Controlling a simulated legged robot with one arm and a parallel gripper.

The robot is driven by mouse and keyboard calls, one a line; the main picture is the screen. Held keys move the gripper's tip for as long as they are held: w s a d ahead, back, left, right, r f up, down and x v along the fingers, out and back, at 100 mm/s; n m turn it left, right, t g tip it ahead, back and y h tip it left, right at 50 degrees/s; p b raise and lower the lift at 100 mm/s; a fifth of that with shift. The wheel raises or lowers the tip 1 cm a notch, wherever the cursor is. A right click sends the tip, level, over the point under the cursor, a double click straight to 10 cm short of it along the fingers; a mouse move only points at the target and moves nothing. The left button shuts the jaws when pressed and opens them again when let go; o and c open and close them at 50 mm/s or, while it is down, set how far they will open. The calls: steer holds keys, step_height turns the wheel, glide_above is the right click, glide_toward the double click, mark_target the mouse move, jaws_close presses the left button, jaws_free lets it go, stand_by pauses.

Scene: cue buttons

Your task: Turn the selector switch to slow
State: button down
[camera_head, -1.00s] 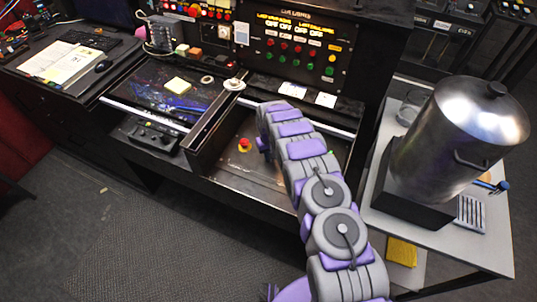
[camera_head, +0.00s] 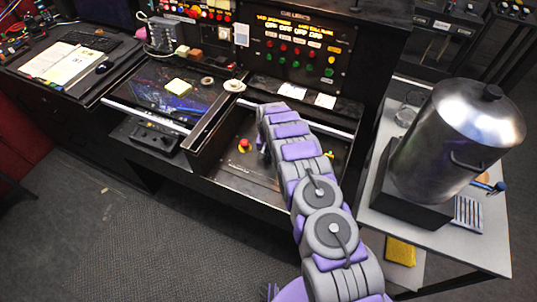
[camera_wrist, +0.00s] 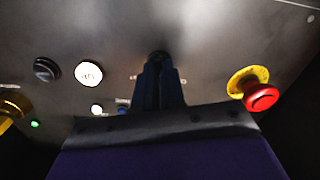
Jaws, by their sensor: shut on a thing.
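In the wrist view, my gripper (camera_wrist: 158,82) points at a dark metal panel (camera_wrist: 215,45), its two dark fingers close together. They are shut on a small black knob (camera_wrist: 157,56), apparently the selector switch. The fingers hide most of the knob, so its setting and label cannot be read. In the head view, my arm reaches down into the open drawer-like bay (camera_head: 235,170) of the console, and my fingertips are not clear there.
A red mushroom button (camera_wrist: 262,97) on a yellow base is right of my gripper. A round black control (camera_wrist: 47,69) and a lit white button (camera_wrist: 88,73) are left. A metal urn (camera_head: 455,140) stands on a side table (camera_head: 440,235) at the right.

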steer(key=shift+a+m, duration=0.1)
steer(key=shift+m, duration=1.5)
steer(key=c, duration=1.2)
jaws_free()
steer(key=shift+r, duration=0.1)
steer(key=shift+r+p, duration=0.3)
step_height(320, 180, up, 16)
steer(key=shift+a+r+p, duration=0.1)
steer(key=shift+r+p, duration=0.1)
steer(key=shift+p, duration=0.65)
steer(key=shift+r, duration=0.1)
